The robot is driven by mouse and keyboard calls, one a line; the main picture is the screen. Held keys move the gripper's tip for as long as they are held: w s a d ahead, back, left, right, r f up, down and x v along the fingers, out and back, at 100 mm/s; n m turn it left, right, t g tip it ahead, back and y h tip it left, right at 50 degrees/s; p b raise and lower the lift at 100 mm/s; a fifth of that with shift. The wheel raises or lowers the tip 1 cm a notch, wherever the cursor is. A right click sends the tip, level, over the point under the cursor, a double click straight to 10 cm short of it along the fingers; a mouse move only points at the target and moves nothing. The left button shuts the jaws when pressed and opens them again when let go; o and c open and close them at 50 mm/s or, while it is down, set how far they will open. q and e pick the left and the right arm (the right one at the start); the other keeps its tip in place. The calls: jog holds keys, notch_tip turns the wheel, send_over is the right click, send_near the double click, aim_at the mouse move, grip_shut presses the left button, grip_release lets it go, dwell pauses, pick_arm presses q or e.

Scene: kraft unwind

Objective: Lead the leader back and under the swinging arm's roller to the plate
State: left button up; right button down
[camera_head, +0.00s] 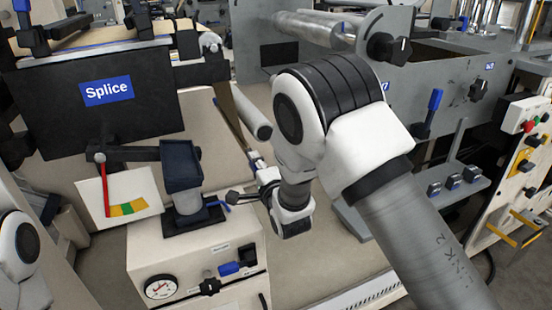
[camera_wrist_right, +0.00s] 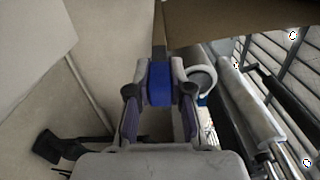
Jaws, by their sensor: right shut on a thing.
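My right gripper (camera_head: 257,168) is behind my right arm, near the lower end of a narrow brown kraft strip (camera_head: 240,118). In the right wrist view my right gripper (camera_wrist_right: 159,88) is shut on a blue grip piece (camera_wrist_right: 159,83) with a dark bar beyond it. The brown kraft sheet (camera_wrist_right: 235,22) spreads across the top there. A grey roller (camera_head: 250,110) lies beside the strip in the head view. A black plate labelled "Splice" (camera_head: 150,112) stands at the upper left. My left gripper is out of view.
A dark arm with a red pointer (camera_head: 105,190) stands over a coloured scale (camera_head: 128,207). A cream box with a gauge (camera_head: 160,287) is at the front. Large rollers (camera_head: 310,28) and a grey panel with knobs (camera_head: 455,85) are at the right. Rollers (camera_wrist_right: 250,105) also flank the gripper's right.

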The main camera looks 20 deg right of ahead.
jog(key=shift+d+f, duration=0.4)
jog(key=shift+f, duration=0.3)
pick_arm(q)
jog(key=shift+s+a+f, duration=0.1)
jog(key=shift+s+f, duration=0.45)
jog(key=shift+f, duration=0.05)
pick_arm(e)
jog(key=d, duration=0.8)
jog(key=shift+d+f, duration=0.2)
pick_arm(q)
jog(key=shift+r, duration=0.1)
pick_arm(e)
jog(key=shift+w+r, duration=0.1)
jog(key=shift+w, duration=0.05)
